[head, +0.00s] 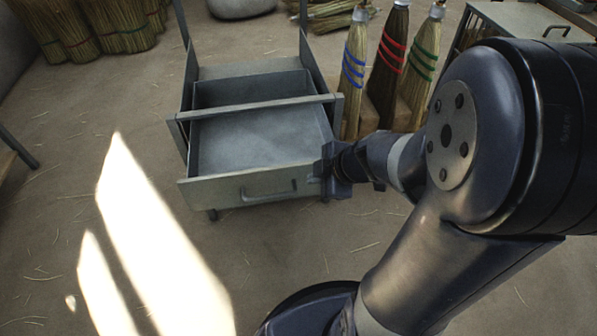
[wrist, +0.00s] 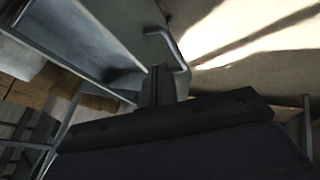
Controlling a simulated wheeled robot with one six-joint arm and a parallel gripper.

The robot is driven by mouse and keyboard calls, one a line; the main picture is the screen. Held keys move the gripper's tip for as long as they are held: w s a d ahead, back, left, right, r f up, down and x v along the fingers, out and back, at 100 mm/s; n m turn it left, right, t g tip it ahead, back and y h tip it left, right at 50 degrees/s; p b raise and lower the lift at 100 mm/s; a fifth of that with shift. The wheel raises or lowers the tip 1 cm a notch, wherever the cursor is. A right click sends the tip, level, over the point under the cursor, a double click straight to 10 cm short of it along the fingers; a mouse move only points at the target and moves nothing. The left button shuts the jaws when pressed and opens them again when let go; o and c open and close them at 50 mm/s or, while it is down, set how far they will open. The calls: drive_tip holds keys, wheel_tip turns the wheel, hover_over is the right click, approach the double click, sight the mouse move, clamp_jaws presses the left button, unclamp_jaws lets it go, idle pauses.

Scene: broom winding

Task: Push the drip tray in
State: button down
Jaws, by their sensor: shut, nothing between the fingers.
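The drip tray (head: 262,143) is a grey metal drawer with a bar handle (head: 269,190) on its front panel. In the head view it sticks out toward me from its grey metal frame (head: 250,110). My gripper (head: 326,172) is at the right end of the tray's front panel, close to it or touching; I cannot tell which. The fingers (wrist: 157,80) are shut with nothing between them. In the wrist view they point at the tray's front panel (wrist: 155,50), beside the handle (wrist: 172,45). The fingertips are partly hidden in the head view.
Three brooms with blue, red and green bindings (head: 388,65) stand right of the frame, behind my arm. A metal cabinet (head: 530,25) is at the far right.

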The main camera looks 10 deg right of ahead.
sight(290, 174)
drive_tip(key=shift+w+a+f, duration=0.35)
drive_tip(key=shift+w+f, duration=0.55)
drive_tip(key=shift+w, duration=0.3)
drive_tip(key=shift+w+a+f, duration=0.4)
drive_tip(key=shift+w+f, duration=0.45)
drive_tip(key=shift+w, duration=0.4)
drive_tip(key=shift+w+a+f, duration=0.35)
drive_tip(key=shift+w+f, duration=0.55)
drive_tip(key=shift+w, duration=0.3)
